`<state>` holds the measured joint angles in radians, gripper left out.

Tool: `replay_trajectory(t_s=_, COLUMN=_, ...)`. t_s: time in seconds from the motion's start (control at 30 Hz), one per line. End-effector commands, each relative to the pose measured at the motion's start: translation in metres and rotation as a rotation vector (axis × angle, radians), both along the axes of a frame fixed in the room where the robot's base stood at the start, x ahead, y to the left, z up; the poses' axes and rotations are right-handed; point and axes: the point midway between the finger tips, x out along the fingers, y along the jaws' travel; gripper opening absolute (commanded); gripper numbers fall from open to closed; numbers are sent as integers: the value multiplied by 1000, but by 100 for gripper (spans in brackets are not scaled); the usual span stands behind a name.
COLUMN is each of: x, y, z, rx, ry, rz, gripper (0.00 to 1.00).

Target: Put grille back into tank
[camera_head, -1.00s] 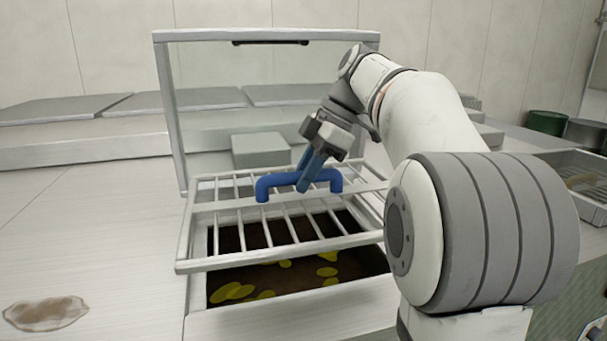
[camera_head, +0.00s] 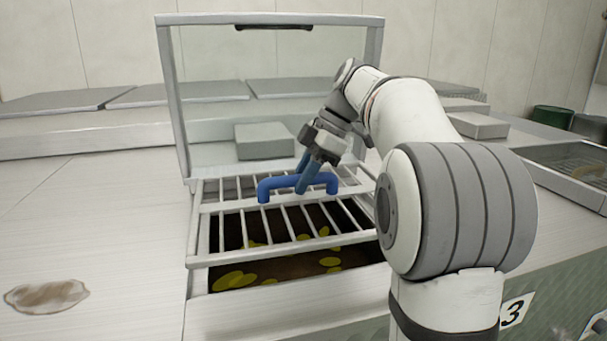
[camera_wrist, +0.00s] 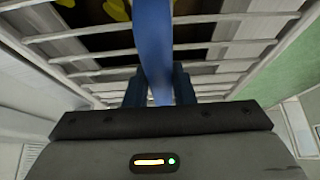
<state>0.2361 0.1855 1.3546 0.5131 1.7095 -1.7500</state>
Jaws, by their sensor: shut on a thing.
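The grille (camera_head: 205,262) is a pale metal frame of parallel bars with a blue handle (camera_head: 264,190) on top. My gripper (camera_head: 303,186) is shut on the blue handle, and the grip also shows in the wrist view (camera_wrist: 160,92). The grille lies over the opening of the tank (camera_head: 290,308), with its front bar over the dark interior. I cannot tell whether it touches the rim. Dark liquid with yellow patches shows in the tank in front of the grille and between the bars. My gripper hides part of the grille's back right.
A framed clear lid (camera_head: 175,100) stands raised behind the tank. A grey block (camera_head: 263,141) shows through it. A brown stain (camera_head: 46,296) lies on the bench at left. Another open tank (camera_head: 575,170) is at right, with green drums (camera_head: 551,117) beyond.

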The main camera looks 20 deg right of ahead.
Motion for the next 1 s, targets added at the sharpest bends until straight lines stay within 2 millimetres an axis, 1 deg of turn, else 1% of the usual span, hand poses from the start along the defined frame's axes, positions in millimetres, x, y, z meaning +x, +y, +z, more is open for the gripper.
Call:
replay_trajectory(t_s=0.3, x=16, y=1, z=-22, rx=1, ry=-3, rz=1, gripper=0)
replay_trajectory(t_s=0.7, x=31, y=1, z=-53, rx=1, ry=-3, rz=2, gripper=0)
replay_trajectory(t_s=1.0, x=33, y=1, z=-77, rx=0, ry=-5, rz=2, gripper=0)
